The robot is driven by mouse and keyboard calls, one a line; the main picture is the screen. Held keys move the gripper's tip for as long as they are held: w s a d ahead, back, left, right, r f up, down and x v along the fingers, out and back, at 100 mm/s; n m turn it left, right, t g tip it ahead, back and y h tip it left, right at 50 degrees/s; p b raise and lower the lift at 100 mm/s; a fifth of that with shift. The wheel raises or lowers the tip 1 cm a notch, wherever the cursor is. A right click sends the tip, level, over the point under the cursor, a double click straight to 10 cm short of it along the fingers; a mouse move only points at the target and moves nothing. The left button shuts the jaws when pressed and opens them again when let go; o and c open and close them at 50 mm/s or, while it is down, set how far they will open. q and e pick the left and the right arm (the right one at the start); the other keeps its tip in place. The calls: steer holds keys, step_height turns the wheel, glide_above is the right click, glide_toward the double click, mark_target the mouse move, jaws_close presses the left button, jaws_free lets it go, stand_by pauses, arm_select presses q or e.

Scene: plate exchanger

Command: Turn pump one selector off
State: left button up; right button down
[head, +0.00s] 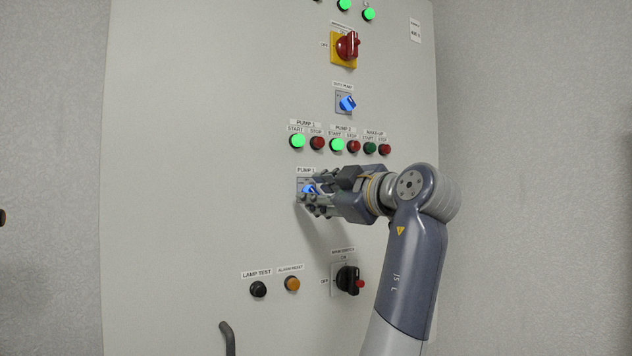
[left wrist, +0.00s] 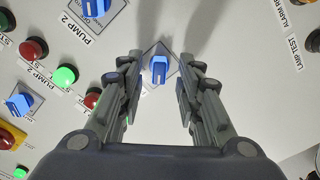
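The pump 1 selector (head: 308,189) is a blue knob on a square plate under the "PUMP 1" label on the grey cabinet front. In the left wrist view the blue knob (left wrist: 159,69) sits between the fingertips, its handle pointing nearly straight up and down in the picture. My left gripper (head: 316,194) is in front of this selector and partly covers it. In the left wrist view its fingers (left wrist: 158,78) are apart, one on each side of the knob, with gaps visible. Contact with the knob does not show. My right gripper is in neither view.
The pump 2 selector (left wrist: 96,8) is close beside the left gripper. A row of buttons, including a lit green pump 1 start button (head: 298,141), is above. A black main switch (head: 347,280) and an amber reset button (head: 292,284) are below.

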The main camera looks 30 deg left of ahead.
arm_select(q)
steer(key=shift+x, duration=0.85)
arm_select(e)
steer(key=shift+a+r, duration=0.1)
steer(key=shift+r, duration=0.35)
arm_select(q)
steer(key=shift+d, duration=0.1)
steer(key=shift+c, duration=0.9)
jaws_close()
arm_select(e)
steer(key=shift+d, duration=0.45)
